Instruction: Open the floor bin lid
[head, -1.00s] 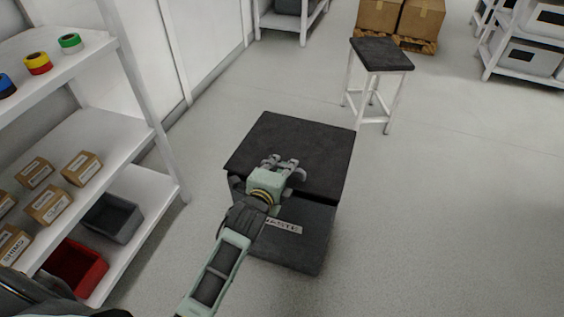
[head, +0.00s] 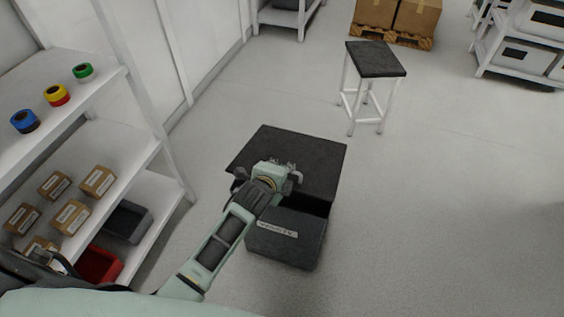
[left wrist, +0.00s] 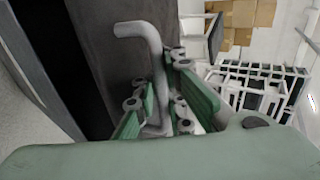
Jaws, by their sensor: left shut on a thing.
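The floor bin (head: 285,240) is a dark grey box with a white label on its front, standing on the floor in the middle of the head view. Its dark lid (head: 315,155) is raised a little at the front, with a black gap between lid and body. My left gripper (head: 284,168) is over the lid's front part. In the left wrist view its green-padded fingers (left wrist: 165,105) are shut on a bent grey handle (left wrist: 148,40) on the lid. The gripper hides part of the handle. My right gripper is not in view.
A white shelf rack (head: 150,150) with tape rolls, small cartons (head: 98,181), a grey bin (head: 128,221) and a red bin (head: 98,265) stands close on the left. A stool (head: 376,60) stands behind the bin.

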